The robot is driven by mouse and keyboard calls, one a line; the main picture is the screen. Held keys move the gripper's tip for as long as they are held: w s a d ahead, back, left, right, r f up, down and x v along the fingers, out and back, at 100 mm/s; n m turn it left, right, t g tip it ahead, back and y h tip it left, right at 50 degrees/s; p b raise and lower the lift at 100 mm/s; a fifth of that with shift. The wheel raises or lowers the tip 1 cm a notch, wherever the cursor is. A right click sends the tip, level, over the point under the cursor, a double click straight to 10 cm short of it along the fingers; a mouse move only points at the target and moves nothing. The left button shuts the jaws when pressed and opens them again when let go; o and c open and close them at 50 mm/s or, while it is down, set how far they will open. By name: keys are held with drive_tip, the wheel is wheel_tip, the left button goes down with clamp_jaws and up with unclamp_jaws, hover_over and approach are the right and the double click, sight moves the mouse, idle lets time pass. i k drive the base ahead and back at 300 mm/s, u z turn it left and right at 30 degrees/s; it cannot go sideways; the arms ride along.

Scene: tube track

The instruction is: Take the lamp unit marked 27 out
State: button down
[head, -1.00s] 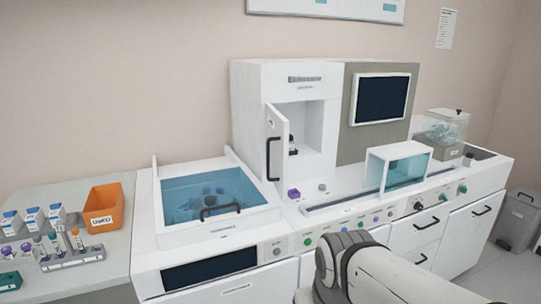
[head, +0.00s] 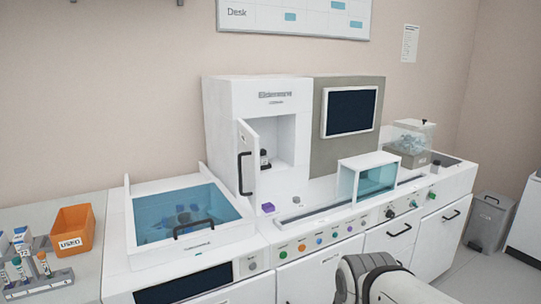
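In the head view, a white analyser cabinet (head: 228,112) stands on the long white bench unit. Its small door (head: 247,165) with a dark handle is swung open. Inside the open compartment (head: 284,146) a small dark fitting (head: 265,158) stands on the floor. It is too small to tell whether it is the lamp unit, and no number 27 can be read. Part of my arm shows at the bottom right. My gripper is outside the picture.
A blue-lidded bath (head: 185,212) and an orange bin marked USED (head: 73,230) are on the left. A purple block (head: 268,208) and a small grey knob (head: 296,199) lie before the cabinet. A clear tunnel cover (head: 368,178) sits to the right. A grey bin (head: 487,222) stands on the floor.

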sight(263, 157)
drive_tip(key=z, duration=0.25)
drive_tip(key=i, duration=1.25)
drive_tip(key=u, duration=1.1)
drive_tip(key=k, duration=0.65)
drive_tip(key=z, duration=0.35)
drive_tip(key=i, duration=1)
drive_tip(key=z, duration=0.05)
